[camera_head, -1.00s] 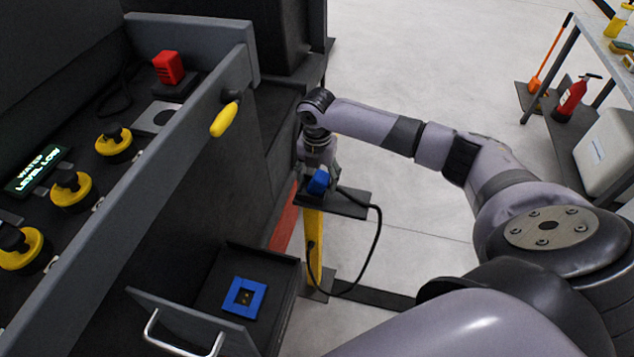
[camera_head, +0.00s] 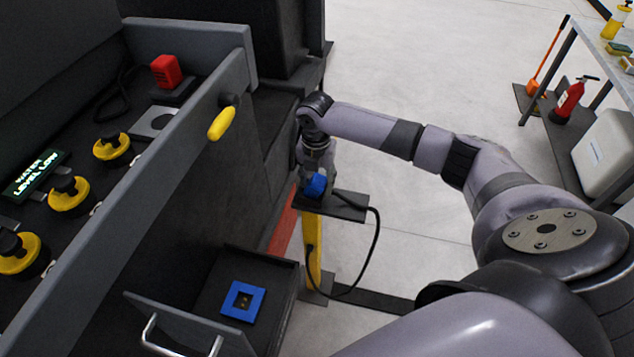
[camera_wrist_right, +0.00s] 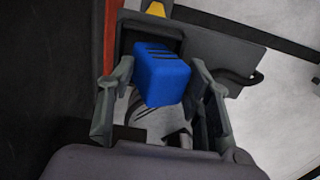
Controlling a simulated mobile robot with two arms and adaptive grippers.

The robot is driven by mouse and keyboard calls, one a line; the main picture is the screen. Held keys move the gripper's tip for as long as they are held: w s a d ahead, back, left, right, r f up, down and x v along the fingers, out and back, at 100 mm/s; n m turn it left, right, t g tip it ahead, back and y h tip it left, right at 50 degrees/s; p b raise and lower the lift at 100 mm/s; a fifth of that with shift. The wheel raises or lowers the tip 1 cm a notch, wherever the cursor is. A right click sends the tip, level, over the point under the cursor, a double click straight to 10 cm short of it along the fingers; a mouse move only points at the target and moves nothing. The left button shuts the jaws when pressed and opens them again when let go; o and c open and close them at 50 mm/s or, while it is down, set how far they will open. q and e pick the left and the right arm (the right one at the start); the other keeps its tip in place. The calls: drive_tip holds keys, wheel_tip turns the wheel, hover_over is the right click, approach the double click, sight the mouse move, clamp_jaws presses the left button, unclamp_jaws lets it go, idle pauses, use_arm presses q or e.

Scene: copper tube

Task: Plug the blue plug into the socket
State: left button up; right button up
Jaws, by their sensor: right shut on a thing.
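The blue plug (camera_head: 315,185) is at the small dark shelf on the yellow post, with a black cable looping down from it. My right gripper (camera_head: 312,172) reaches down over it and is shut on it. In the right wrist view the blue plug (camera_wrist_right: 162,75) sits between the two fingers of my right gripper (camera_wrist_right: 165,90). The socket (camera_head: 243,301) is a blue square frame with a dark centre, in the open compartment at the lower left. My left gripper is not in view.
The shelf (camera_head: 350,207) stands on a yellow post (camera_head: 312,250). The console wall with a yellow lever (camera_head: 222,123) rises at left. A red plug (camera_head: 166,70) sits on the console.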

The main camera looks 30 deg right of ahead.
drive_tip(key=shift+w+a+r, duration=0.1)
drive_tip(key=shift+a+r, duration=0.1)
drive_tip(key=shift+a, duration=0.15)
drive_tip(key=shift+c, duration=0.6)
drive_tip(key=r, duration=0.9)
drive_tip(key=r+p, duration=0.1)
drive_tip(key=r, duration=0.9)
drive_tip(key=shift+w+d+r, duration=0.1)
drive_tip(key=shift+d+r, duration=0.1)
clamp_jaws()
